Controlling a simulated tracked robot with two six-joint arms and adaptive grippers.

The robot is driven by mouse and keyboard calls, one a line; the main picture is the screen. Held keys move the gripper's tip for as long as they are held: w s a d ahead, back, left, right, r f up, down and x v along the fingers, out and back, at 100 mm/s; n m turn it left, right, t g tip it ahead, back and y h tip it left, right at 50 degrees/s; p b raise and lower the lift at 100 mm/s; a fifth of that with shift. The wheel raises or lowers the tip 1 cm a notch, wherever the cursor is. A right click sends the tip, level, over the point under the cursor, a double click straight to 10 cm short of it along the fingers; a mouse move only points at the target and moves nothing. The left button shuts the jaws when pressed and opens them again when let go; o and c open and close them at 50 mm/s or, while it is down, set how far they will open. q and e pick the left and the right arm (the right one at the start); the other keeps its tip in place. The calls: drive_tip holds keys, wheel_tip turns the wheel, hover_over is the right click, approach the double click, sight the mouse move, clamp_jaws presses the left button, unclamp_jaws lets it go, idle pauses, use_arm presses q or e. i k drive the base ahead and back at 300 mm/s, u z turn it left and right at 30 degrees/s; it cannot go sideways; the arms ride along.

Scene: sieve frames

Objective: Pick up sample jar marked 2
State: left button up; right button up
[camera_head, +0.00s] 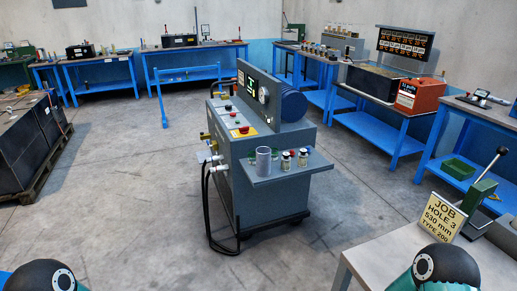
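Small jars with pale labels and dark lids stand on the side shelf (300,172) of a grey machine in the middle of the room. Two show clearly, a left jar (286,162) and a right jar (303,159). The marks on them are too small to read, so I cannot tell which is marked 2. A grey open cylinder (263,161) stands left of them on the same shelf. Small green and red items sit behind them, partly hidden. Only rounded parts of my arms show at the bottom left and bottom right. Neither gripper is in view.
The grey machine (240,185) stands on a wheeled base, with hoses at its left. A pale table (400,255) with a sign (440,217) is at the front right. Blue benches (385,108) line the walls. A dark crate (25,145) stands left. Floor between is open.

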sight(251, 153)
drive_tip(key=u, duration=0.05)
drive_tip(key=i, duration=1.35)
drive_tip(key=u, duration=0.25)
drive_tip(key=i, duration=1.05)
drive_tip(key=u, duration=0.2)
